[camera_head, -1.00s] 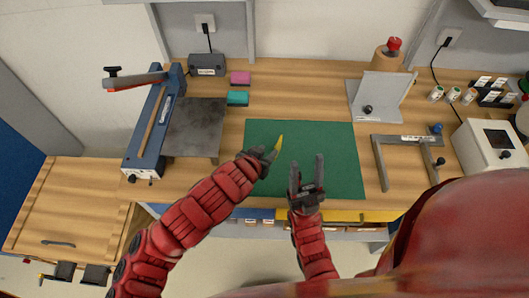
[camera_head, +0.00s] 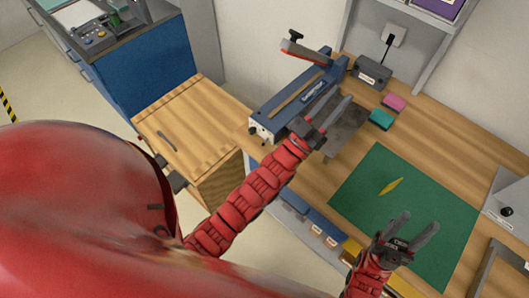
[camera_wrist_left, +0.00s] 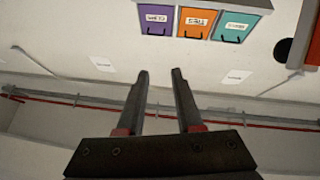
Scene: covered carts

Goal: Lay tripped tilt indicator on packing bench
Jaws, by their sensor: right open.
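A thin yellow leaf-shaped piece (camera_head: 390,186) lies on the green mat (camera_head: 447,222) of the wooden packing bench (camera_head: 438,132). It may be the tilt indicator, but its markings are too small to tell. My left gripper (camera_head: 343,95) is open and empty above the grey plate beside the blue press-like device, apart from the yellow piece. In the left wrist view its two fingers (camera_wrist_left: 161,72) stand apart with nothing between them. My right gripper (camera_head: 420,221) is open and empty over the front part of the mat, in front of the yellow piece.
The blue device (camera_head: 292,98) with a red-ended lever stands at the bench's left end. Pink (camera_head: 394,103) and teal (camera_head: 381,119) blocks lie behind the mat. A grey bracket (camera_head: 510,205) is at the right. A lower wooden cabinet (camera_head: 190,125) stands to the left.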

